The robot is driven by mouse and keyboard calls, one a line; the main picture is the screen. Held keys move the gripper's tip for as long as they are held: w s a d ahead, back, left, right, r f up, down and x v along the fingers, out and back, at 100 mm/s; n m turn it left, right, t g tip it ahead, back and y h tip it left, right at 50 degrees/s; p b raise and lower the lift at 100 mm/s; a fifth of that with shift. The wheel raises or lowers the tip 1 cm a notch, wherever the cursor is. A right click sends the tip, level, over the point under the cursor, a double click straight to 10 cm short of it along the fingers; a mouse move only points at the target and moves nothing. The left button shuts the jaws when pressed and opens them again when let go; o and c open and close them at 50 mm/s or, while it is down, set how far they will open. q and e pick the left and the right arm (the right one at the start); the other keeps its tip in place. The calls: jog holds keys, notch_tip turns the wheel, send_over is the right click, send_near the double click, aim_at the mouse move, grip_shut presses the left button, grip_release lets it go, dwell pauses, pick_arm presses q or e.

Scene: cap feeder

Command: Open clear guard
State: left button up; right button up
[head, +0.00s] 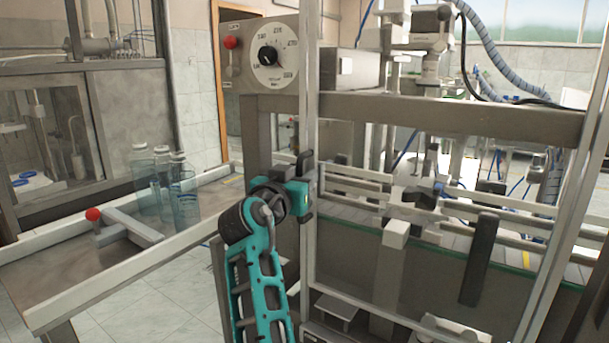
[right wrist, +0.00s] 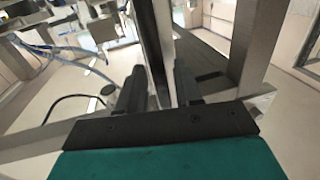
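The clear guard is a see-through panel in a tall pale metal frame, in front of the conveyor machine in the head view. Its near left upright (head: 311,60) runs from the top of the view down past my right gripper. My right gripper (head: 304,172), on a teal arm, is at this upright, about mid-height. In the right wrist view, the upright (right wrist: 152,35) passes between the two black fingers (right wrist: 160,92), which sit close against both sides. The exact contact is partly hidden. My left gripper is not in view.
A control box with a dial (head: 270,55) and a red knob (head: 230,42) stands behind the guard. A side table (head: 180,225) at left holds clear bottles (head: 180,185) and a red-tipped lever (head: 93,214). Tiled floor (head: 165,310) is clear at lower left.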

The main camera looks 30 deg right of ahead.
jog(key=shift+w+d, duration=0.1)
jog(key=shift+c, duration=0.5)
grip_shut()
